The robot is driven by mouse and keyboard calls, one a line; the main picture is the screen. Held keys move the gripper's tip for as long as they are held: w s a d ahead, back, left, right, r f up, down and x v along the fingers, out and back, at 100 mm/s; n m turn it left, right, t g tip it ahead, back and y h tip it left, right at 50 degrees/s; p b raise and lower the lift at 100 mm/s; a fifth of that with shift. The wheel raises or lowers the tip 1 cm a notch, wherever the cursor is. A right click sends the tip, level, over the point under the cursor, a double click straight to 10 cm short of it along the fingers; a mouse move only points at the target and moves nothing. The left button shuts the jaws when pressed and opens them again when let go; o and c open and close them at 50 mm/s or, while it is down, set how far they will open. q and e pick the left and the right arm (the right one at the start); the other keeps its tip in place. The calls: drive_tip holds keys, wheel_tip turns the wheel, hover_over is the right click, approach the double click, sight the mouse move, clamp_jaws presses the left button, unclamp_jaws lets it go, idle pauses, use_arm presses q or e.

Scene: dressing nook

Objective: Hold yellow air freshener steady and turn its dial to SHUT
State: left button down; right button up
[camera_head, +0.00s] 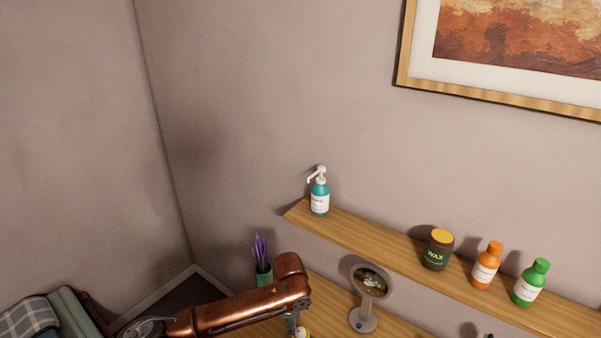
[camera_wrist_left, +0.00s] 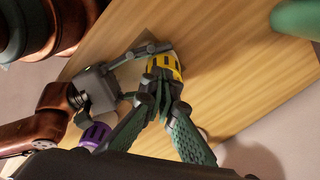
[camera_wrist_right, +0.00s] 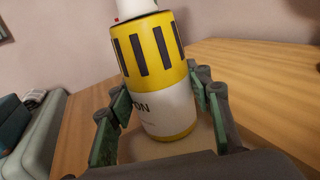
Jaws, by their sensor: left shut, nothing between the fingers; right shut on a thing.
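The yellow air freshener (camera_wrist_right: 155,95) stands between the fingers of my right gripper (camera_wrist_right: 160,110), which is shut on its body. It has dark slots, a white label ending in "ON" and a white top with a small red mark; the top is cut off by the frame edge. In the left wrist view, the freshener (camera_wrist_left: 178,68) is partly covered by my left gripper (camera_wrist_left: 160,82), which is shut and empty over it. I cannot tell if its tips touch the dial. In the head view, my left gripper (camera_head: 293,324) is at the bottom edge beside the freshener (camera_head: 304,333).
A purple slotted object (camera_wrist_left: 96,136) is near my right gripper. On the table stand a round mirror (camera_head: 363,319) and a potted lavender (camera_head: 263,275). The shelf (camera_head: 375,242) above holds a teal pump bottle (camera_head: 320,197), a wax jar (camera_head: 437,252), an orange bottle (camera_head: 486,267) and a green bottle (camera_head: 530,285).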

drive_tip(key=shift+d, duration=0.1)
use_arm(q)
wheel_tip(320, 180, up, 5)
drive_tip(key=shift+a+f, duration=0.1)
drive_tip(key=shift+f, duration=0.1)
drive_tip(key=shift+w+d+f, duration=0.1)
drive_tip(key=shift+w+f, duration=0.25)
drive_tip(key=shift+f, duration=0.65)
drive_tip(key=shift+w+d+f, duration=0.1)
drive_tip(key=shift+w+f, duration=0.25)
drive_tip(key=shift+f, duration=0.65)
drive_tip(key=shift+w+d+f, duration=0.1)
drive_tip(key=shift+w+f, duration=0.25)
drive_tip(key=shift+f, duration=0.65)
drive_tip(key=shift+s+d, duration=0.1)
drive_tip(key=shift+d, duration=0.15)
